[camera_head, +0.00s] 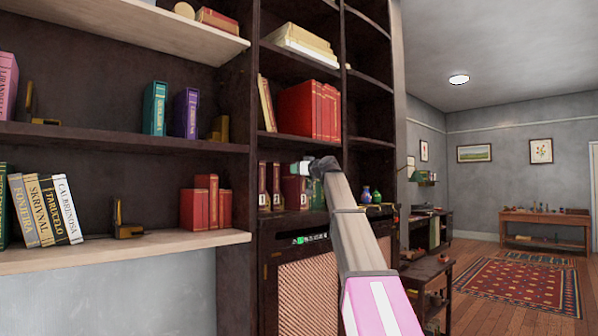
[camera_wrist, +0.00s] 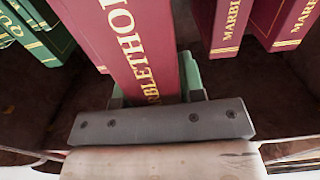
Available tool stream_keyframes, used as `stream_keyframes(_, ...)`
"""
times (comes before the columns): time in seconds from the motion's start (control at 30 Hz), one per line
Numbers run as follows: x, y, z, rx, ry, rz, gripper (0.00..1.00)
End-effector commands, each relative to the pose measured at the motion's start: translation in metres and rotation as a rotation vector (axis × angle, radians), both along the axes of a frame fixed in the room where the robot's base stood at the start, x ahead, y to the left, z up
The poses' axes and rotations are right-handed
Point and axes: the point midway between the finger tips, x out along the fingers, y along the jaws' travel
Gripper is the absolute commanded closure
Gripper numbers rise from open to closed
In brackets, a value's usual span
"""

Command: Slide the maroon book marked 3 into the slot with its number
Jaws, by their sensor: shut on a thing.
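My gripper (camera_head: 314,168) is at the shelf row of maroon and dark green books, at the right part of that row. In the wrist view it is shut on a maroon book (camera_wrist: 135,45) with gold lettering on its spine. The book's number is not readable there, so I cannot tell from it that this is book 3. Two other maroon books (camera_wrist: 230,25) (camera_wrist: 285,25) stand to its right, apart from it. In the head view maroon books (camera_head: 263,185) with pale labels stand left of my gripper. The slot for the number is not clearly visible.
Green books (camera_wrist: 40,30) are at the left in the wrist view. A strip with small marks (camera_head: 310,239) runs along the cabinet below the row. A blue vase (camera_head: 366,194) stands right of my arm. Red books (camera_head: 308,108) fill the shelf above.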

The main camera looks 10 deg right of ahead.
Motion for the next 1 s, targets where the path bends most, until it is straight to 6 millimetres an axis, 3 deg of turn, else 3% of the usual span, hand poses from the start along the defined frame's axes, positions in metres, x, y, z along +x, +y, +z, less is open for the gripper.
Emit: stream_keyframes(1.0,0.017,0.012,0.001,0.001,-0.002,0.000,1.00)
